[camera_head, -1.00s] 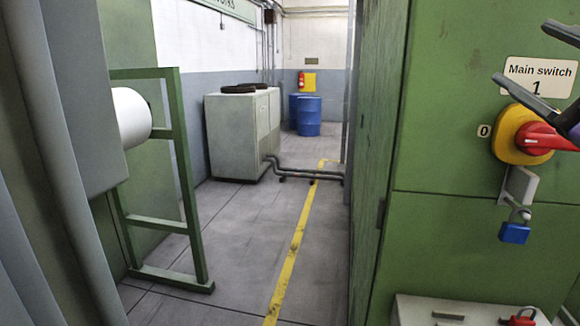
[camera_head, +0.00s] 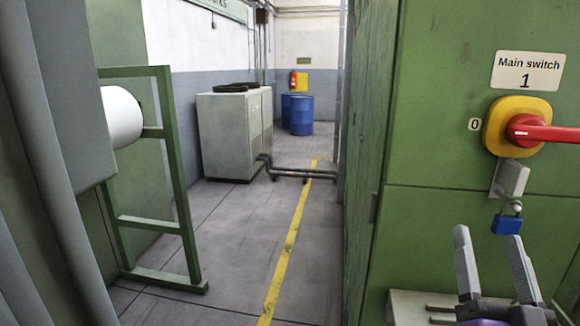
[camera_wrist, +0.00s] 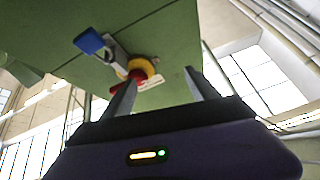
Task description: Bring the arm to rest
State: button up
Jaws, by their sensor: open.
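My gripper (camera_head: 492,262) is at the lower right of the head view, below the main switch. Its two grey fingers point up, stand apart and hold nothing. In the wrist view my gripper (camera_wrist: 160,95) also shows open, with the green cabinet above it. The red switch handle (camera_head: 545,132) sits on a yellow plate and points right. It also shows in the wrist view (camera_wrist: 138,76). A blue padlock (camera_head: 507,224) hangs below the switch from a grey hasp (camera_head: 511,178), apart from my fingers in the head view.
The green cabinet (camera_head: 450,90) fills the right side. A pale box (camera_head: 405,305) is low at its foot, partly behind my gripper. A green frame (camera_head: 180,200) with a white roll (camera_head: 123,117) stands left. The aisle with the yellow line (camera_head: 290,245) is clear up to dark pipes (camera_head: 300,174).

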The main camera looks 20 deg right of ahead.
jog(key=s+a+f+n+g+y, duration=0.3)
jog(key=s+a+f+y, duration=0.3)
jog(key=s+a+f, duration=0.4)
jog(key=s+a+f+n+g+y+b, duration=0.1)
jog(key=s+a+f+n+g+y, duration=0.2)
jog(key=f, duration=1.4)
jog(key=s+a+n+y, duration=0.3)
jog(key=s+a+y, duration=0.1)
jog(key=s+a, duration=0.3)
jog(key=shift+s+a+f, duration=0.25)
jog(key=shift+s+a, duration=0.1)
jog(key=shift+s, duration=0.5)
